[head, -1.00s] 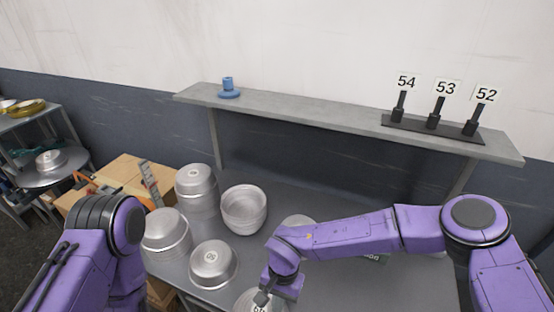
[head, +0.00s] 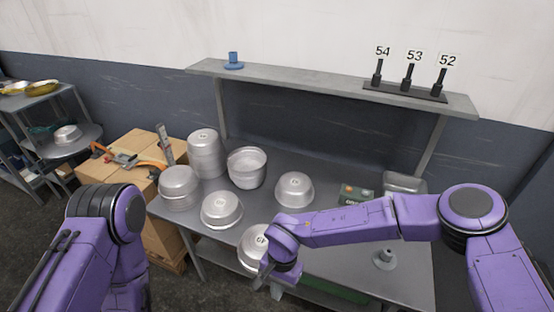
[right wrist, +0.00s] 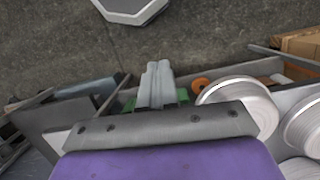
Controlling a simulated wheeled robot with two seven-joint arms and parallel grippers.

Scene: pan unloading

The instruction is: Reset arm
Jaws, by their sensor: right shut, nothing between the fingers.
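My right arm reaches across the front of the grey table (head: 330,258) in the head view. Its gripper (head: 268,280) points down by the table's front edge, just in front of a metal pan (head: 250,258) with a number label. In the right wrist view the fingers (right wrist: 157,85) are together with nothing between them, and a pan (right wrist: 243,92) lies to their right. My left arm is at the lower left of the head view, and its gripper is out of frame.
Several upside-down pans (head: 220,211) and an upright pot (head: 247,170) stand on the table. A wall shelf (head: 320,88) holds a blue item (head: 233,62) and numbered tags (head: 412,75). Cardboard boxes (head: 135,150) and a rack (head: 70,133) are on the left.

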